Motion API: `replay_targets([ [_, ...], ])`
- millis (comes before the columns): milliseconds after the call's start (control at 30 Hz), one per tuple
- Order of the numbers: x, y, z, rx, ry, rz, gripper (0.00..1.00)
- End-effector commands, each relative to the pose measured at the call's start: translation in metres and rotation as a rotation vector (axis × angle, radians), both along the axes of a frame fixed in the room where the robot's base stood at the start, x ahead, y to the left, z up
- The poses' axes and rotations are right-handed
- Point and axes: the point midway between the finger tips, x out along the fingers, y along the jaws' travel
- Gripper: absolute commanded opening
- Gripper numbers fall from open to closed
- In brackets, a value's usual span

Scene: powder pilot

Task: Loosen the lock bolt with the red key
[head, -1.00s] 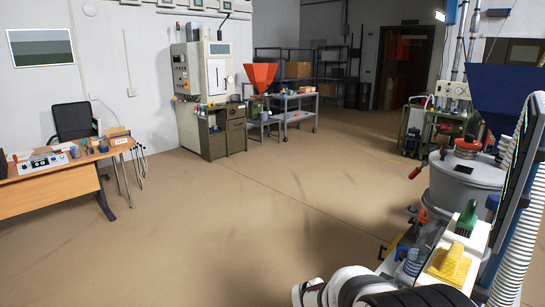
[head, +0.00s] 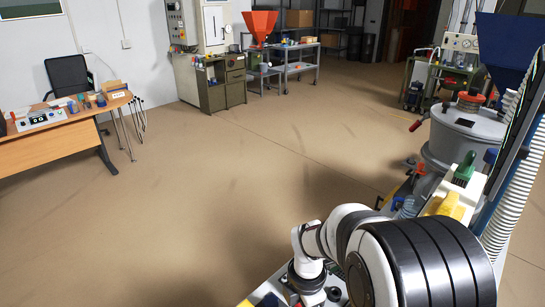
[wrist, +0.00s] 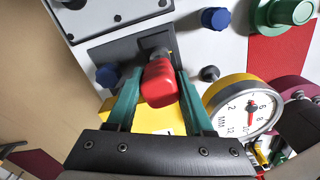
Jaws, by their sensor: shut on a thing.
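In the wrist view my gripper (wrist: 160,84) has its two green fingers closed on either side of a red handle, which I take for the red key (wrist: 161,90). The handle's far end meets a dark stem in front of a dark grey plate (wrist: 115,47). I cannot tell whether the key sits on a bolt there; the handle hides that spot. No lock bolt can be made out for certain. In the head view my arm reaches down at the bottom, and the fingers and key cannot be made out.
A round dial gauge (wrist: 247,112) stands close right of the fingers. Blue knobs (wrist: 215,18) and a green knob (wrist: 290,12) stick out nearby. In the head view a grey vessel (head: 467,135) stands at the right, a desk (head: 60,139) at the left; the middle floor is clear.

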Motion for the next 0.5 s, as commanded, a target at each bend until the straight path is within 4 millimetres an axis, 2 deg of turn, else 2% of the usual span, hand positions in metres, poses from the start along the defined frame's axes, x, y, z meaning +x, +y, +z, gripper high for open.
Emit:
replay_targets([
  [100,0.0003,0.0000,0.0000,0.000,-0.001,0.544,0.00],
  [133,0.0003,0.0000,0.0000,0.000,-0.001,0.626,0.54],
  [300,0.0002,0.0001,0.0000,0.000,-0.001,0.607,0.84],
  [333,0.0002,0.0001,0.0000,0.000,-0.001,0.606,0.87],
  [500,0.0001,0.0000,0.0000,0.000,0.000,0.605,0.87],
])
